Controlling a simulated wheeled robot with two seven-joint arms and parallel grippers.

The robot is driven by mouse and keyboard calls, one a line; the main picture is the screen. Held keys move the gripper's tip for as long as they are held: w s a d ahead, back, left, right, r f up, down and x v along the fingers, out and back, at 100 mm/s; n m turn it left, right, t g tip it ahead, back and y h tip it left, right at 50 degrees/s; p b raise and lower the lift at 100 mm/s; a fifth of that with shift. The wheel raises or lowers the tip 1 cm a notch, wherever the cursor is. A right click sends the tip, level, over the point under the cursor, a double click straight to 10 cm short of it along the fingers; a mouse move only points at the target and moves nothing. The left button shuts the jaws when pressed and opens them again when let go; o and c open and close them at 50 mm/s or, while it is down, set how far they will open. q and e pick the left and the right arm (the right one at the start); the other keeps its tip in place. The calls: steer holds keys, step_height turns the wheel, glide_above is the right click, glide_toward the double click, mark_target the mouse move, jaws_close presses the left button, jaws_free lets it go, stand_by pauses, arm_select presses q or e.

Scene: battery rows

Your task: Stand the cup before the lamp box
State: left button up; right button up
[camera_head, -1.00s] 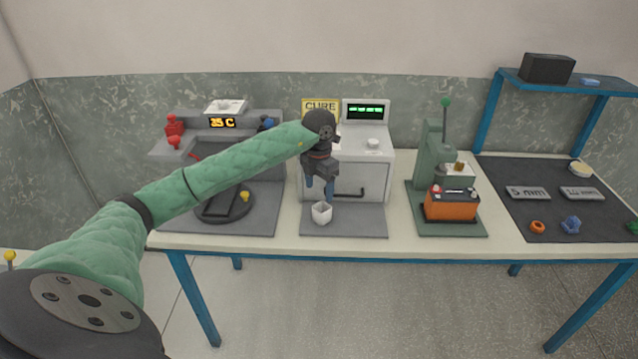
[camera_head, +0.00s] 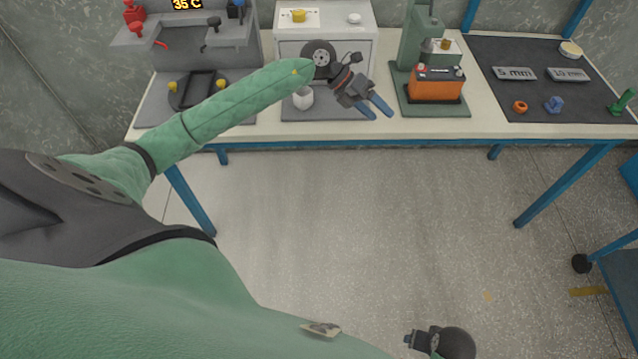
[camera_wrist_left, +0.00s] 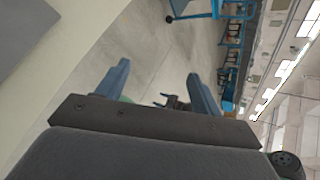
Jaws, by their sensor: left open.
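The small white cup (camera_head: 303,98) stands on the left part of the grey mat (camera_head: 330,114), in front of the white lamp box (camera_head: 360,42). It looks upright. My left gripper (camera_head: 381,113) is open and empty, to the right of the cup and apart from it. Its blue fingers point right and toward the table's front edge. In the left wrist view the open fingers (camera_wrist_left: 160,90) have nothing between them but floor and distant things; the cup is not seen there.
A green press with an orange battery (camera_head: 436,83) stands right of the mat. A dark mat (camera_head: 540,95) with labelled blocks and small parts lies at the right. A grey station with a round fixture (camera_head: 197,90) is at the left. Floor before the table is clear.

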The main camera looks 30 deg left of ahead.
arm_select(q)
steer(key=d+r+n+t+h, duration=0.3)
steer(key=d+n+t+h, duration=0.3)
steer(key=d+n+t, duration=0.3)
steer(key=s+a+f+n+t+y, duration=0.2)
steer(key=s+a+f+n+y, duration=0.25)
steer(key=f+n+y, duration=0.5)
steer(key=s+a+f+n+t+y, duration=0.2)
steer(key=s+a+f+n+y, duration=0.4)
steer(key=f+n, duration=0.6)
steer(key=s+d+f+n+g, duration=0.2)
steer(key=s+f+g, duration=0.2)
steer(key=s, duration=0.4)
steer(key=s+d+f+n+g, duration=0.2)
steer(key=s+f+g, duration=0.2)
steer(key=s, duration=0.5)
steer(key=s+d+f+n+g, duration=0.2)
steer(key=s+f+g, duration=0.3)
steer(key=s, duration=0.4)
steer(key=shift+s+d+f+n, duration=0.25)
steer(key=shift+f+n, duration=0.2)
steer(key=shift+f, duration=0.45)
